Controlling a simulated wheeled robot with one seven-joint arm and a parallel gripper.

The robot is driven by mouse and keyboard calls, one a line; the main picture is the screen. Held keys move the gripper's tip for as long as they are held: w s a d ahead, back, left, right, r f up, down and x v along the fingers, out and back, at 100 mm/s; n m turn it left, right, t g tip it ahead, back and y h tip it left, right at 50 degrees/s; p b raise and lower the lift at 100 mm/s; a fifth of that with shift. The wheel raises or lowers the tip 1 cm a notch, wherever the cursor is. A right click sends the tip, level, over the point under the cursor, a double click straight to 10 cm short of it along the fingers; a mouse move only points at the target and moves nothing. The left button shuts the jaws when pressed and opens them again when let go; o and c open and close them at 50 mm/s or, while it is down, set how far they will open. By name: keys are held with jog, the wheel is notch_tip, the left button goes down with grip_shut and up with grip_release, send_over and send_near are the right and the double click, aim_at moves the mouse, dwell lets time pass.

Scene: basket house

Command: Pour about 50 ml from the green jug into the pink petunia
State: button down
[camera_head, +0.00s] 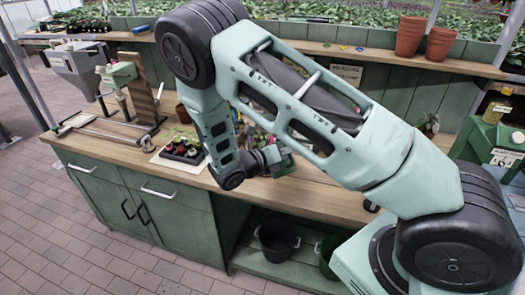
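My gripper (277,158) is over the wooden workbench, at the end of my arm, which reaches in from the right. It is small and partly covered by my own arm links, so I cannot tell whether its fingers are open or shut. A small green shape shows at the gripper; I cannot tell whether it is the green jug or part of my gripper. Some small coloured spots show just behind the wrist, but I cannot make out the pink petunia there. A dark tray (184,151) with several small pots stands on the bench left of my gripper.
The wooden bench top (310,199) is bare in front of my gripper. A grey hopper machine (78,62) and a green-headed press (124,74) stand at the left end. Terracotta pots (410,36) stand on the back shelf. A black pot (277,239) sits below the bench.

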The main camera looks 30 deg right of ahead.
aim_at(291, 161)
jog(key=shift+w+r, duration=0.2)
jog(key=shift+r, duration=0.15)
jog(key=shift+w+r+n+p, duration=0.4)
jog(key=shift+r+n+p, duration=0.05)
jog(key=shift+n+p, duration=0.25)
dwell(1.7)
jog(key=f+b, duration=0.1)
jog(key=s+f+m+b, duration=0.2)
jog(key=f+b, duration=0.1)
jog(key=shift+s+a+t, duration=0.15)
jog(key=shift+t, duration=0.15)
jog(key=shift+s+f+m+b, duration=0.3)
jog(key=shift+m+b, duration=0.05)
jog(key=shift+m, duration=0.25)
jog(key=shift+s+r, duration=0.1)
jog(key=shift+r, duration=0.05)
jog(key=shift+s+f+m+h+b, duration=0.3)
jog(key=shift+s+f+m+b, duration=0.35)
jog(key=shift+f, duration=0.15)
jog(key=shift+s+f+m+b, duration=0.4)
jog(key=shift+s+m, duration=0.05)
jog(key=shift+s, duration=0.15)
